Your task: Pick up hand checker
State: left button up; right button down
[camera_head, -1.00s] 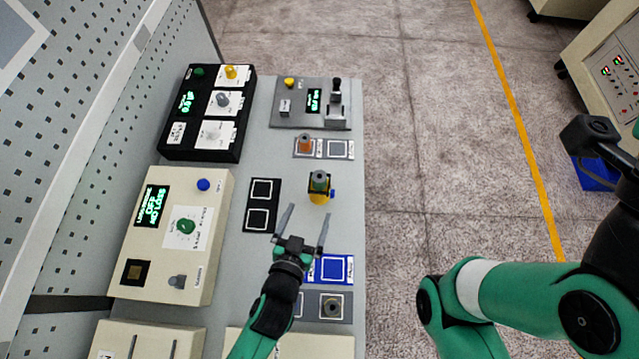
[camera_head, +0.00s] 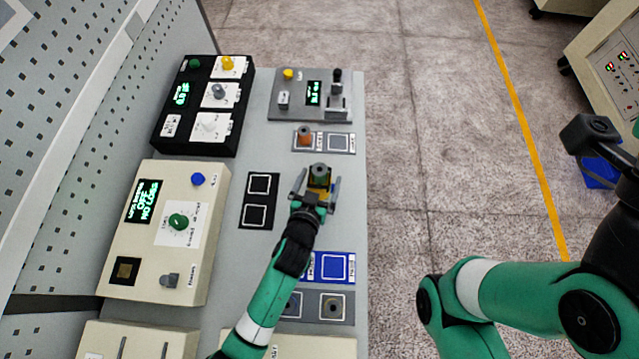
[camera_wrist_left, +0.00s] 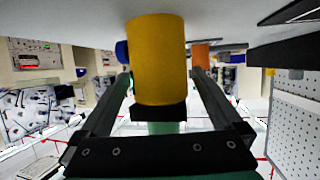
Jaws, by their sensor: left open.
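My left gripper (camera_head: 318,186) is open, with one finger on each side of the checker. In the wrist view the fingers (camera_wrist_left: 160,88) show gaps beside the body. The checker's lower part is partly hidden by the gripper in the head view. My right gripper is not clearly visible.
A pad with an orange spindle (camera_head: 304,138) lies just behind the checker. A black two-square pad (camera_head: 247,214) is to the left, a blue pad (camera_head: 335,267) in front. Control boxes (camera_head: 200,210) line the bench's left side. The bench's right edge is close.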

aim_at(318, 180)
pick_arm(q)
jog(key=c, duration=1.5)
jog(key=shift+r, duration=0.1)
jog(key=shift+c, duration=0.2)
jog(key=shift+r, duration=0.5)
jog(key=r, duration=0.1)
jog(key=r+p, duration=0.1)
jog(key=shift+s+r+p, duration=0.25)
jog(key=shift+r+p, duration=0.1)
jog(key=shift+r, duration=0.05)
jog(key=s+r+p, duration=0.5)
jog(key=s+r, duration=0.4)
jog(key=s, duration=0.4)
jog(key=shift+s+d+p, duration=0.25)
jog(key=shift+s+p, duration=0.1)
jog(key=shift+p, duration=0.05)
